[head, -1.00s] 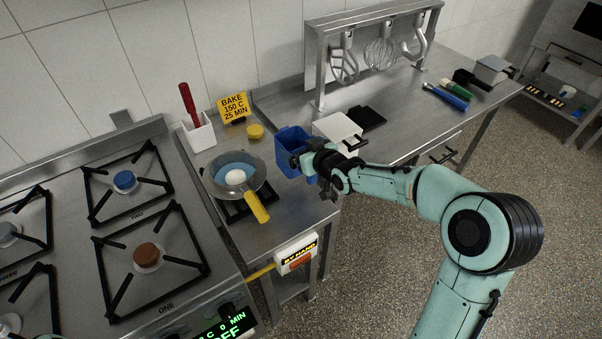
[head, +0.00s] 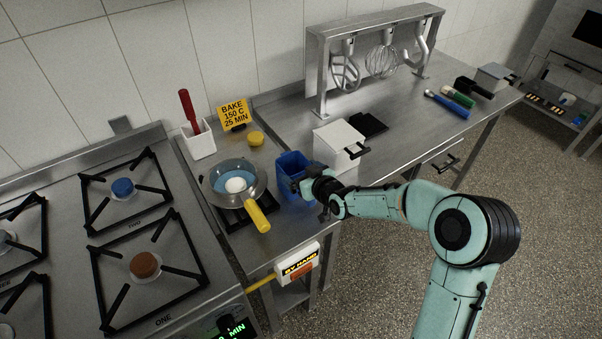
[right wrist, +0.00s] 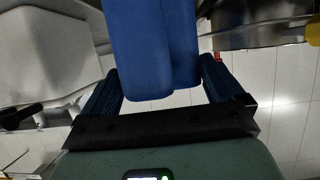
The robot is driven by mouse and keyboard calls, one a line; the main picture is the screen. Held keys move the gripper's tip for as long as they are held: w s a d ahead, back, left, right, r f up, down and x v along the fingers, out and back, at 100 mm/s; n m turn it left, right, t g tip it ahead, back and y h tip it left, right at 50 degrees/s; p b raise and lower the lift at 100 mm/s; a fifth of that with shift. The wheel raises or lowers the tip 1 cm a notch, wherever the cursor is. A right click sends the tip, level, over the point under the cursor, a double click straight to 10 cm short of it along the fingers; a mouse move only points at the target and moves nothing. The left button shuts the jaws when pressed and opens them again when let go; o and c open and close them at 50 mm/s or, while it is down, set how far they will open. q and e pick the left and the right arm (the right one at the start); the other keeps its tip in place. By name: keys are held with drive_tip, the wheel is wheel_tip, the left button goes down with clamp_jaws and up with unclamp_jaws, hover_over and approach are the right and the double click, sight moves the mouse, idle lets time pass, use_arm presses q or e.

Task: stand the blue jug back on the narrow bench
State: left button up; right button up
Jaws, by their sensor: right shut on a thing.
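The blue jug (head: 289,167) is at the right side of the narrow steel bench (head: 287,228), near the white box. It looks upright and open at the top. My right gripper (head: 309,186) is shut on it from the right. In the right wrist view the jug's blue side (right wrist: 150,50) lies between the two fingers of the right gripper (right wrist: 162,88). Whether the jug's base touches the bench cannot be told, as the gripper and wrist hide part of it. My left gripper is not in view.
A pan (head: 222,186) with a yellow handle sits left of the jug. A white box (head: 335,140) with a black handle is close on the right. A yellow cup (head: 256,139), sign (head: 234,115) and white holder (head: 199,142) stand behind. The bench front is mostly bare.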

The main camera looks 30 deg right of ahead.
drive_tip(key=o, duration=0.7)
drive_tip(key=shift+s, duration=0.1)
drive_tip(key=shift+p, duration=0.3)
drive_tip(key=shift+s+r, duration=0.2)
drive_tip(key=shift+s, duration=0.05)
drive_tip(key=v, duration=0.5)
drive_tip(key=shift+b, duration=0.3)
drive_tip(key=p+v, duration=0.1)
drive_tip(key=v, duration=0.6)
drive_tip(key=shift+s, duration=0.35)
